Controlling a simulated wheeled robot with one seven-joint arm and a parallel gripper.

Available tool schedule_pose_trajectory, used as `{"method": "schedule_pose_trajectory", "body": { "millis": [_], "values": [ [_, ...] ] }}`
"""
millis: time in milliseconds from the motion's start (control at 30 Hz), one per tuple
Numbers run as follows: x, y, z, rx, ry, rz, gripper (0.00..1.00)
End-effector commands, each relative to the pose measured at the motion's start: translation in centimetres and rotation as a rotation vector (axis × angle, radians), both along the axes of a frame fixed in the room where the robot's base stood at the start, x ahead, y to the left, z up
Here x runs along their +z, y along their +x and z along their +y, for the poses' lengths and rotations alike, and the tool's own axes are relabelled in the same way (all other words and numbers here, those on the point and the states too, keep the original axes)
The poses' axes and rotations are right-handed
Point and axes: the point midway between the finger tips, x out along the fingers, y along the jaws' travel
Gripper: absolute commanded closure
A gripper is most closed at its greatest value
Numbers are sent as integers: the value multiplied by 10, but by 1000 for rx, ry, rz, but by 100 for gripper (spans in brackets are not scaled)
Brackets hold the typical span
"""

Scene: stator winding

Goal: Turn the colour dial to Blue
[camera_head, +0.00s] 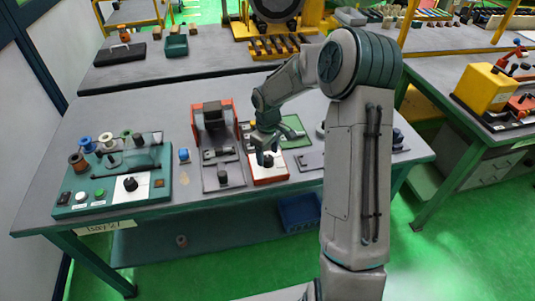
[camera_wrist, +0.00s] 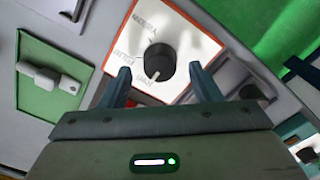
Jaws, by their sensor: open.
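The dial is a round black knob (camera_wrist: 160,58) with a white pointer mark on a white plate (camera_wrist: 185,30) with an orange-red edge. In the wrist view its pointer mark aims toward the lower left, toward my gripper's body. In the head view the white and red plate (camera_head: 270,174) sits near the table's front edge, under my gripper (camera_head: 266,143). My gripper is open, with its two fingers (camera_wrist: 160,69) on either side of the knob in the wrist view. I cannot tell whether they touch it.
A green control panel (camera_head: 88,199) with spools, buttons and another black knob (camera_head: 130,184) stands at the left. A grey and red fixture (camera_head: 213,130) is left of the dial plate. A green plate (camera_head: 293,130) lies behind it. A small blue piece (camera_head: 184,155) stands on the table.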

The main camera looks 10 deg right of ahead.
Motion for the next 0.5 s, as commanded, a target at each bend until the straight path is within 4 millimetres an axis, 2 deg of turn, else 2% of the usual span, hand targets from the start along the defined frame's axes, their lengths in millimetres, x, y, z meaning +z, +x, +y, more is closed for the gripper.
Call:
{"method": "schedule_pose_trajectory", "body": {
  "millis": [200,467,500],
  "values": [
    [-15,0,0,1,0,1,43],
    [-16,0,0,0,0,0,43],
    [-16,0,0,0,0,0,51]
  ]
}}
